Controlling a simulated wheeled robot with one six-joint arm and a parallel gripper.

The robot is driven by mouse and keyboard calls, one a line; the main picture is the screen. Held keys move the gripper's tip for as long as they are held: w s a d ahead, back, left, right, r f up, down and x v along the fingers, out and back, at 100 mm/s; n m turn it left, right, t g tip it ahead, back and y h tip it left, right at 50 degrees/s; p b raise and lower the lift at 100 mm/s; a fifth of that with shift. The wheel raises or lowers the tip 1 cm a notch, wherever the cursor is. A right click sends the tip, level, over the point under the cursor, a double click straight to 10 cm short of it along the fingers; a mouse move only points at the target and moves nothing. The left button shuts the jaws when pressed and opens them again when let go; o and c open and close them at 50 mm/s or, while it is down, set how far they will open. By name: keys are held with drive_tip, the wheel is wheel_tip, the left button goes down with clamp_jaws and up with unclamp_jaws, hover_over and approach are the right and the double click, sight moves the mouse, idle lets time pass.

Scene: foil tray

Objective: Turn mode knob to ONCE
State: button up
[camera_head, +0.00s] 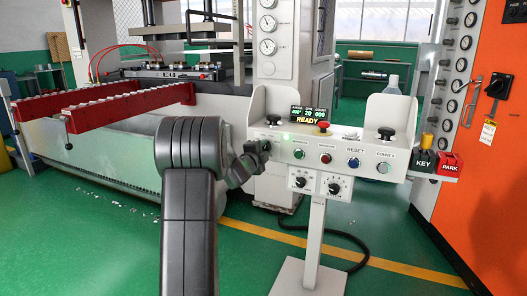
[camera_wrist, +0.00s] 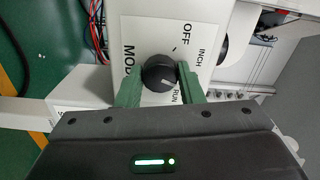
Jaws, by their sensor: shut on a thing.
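In the wrist view, the round black mode knob (camera_wrist: 158,72) sits on a white panel face (camera_wrist: 150,32). The labels OFF, INCH and RUN stand around its right side, and MODE, partly hidden, is at its left. A short pale mark shows on the knob's lower part; its exact heading is hard to tell. No ONCE label can be seen. My gripper (camera_wrist: 159,83) has its two green fingers on either side of the knob and is shut on it. In the head view, my gripper (camera_head: 256,154) is at the control panel's left end and hides the knob.
The control panel (camera_head: 378,166) carries several buttons, two lower dials (camera_head: 318,183) and a READY display (camera_head: 309,116). A red toothed rail (camera_head: 110,107) stands left of my arm. KEY (camera_head: 423,163) and PARK (camera_head: 450,164) blocks sit at the right. Green floor is open in front.

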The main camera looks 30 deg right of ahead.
drive_tip(key=o, duration=1)
drive_tip(key=p+v, duration=0.1)
drive_tip(key=v, duration=1.3)
drive_tip(key=shift+p, duration=0.3)
drive_tip(key=shift+d, duration=0.15)
drive_tip(key=b+x, duration=0.1)
drive_tip(key=x, duration=1.2)
drive_tip(key=shift+w+d, duration=0.25)
drive_tip(key=shift+w, duration=0.05)
drive_tip(key=shift+s+a, duration=0.1)
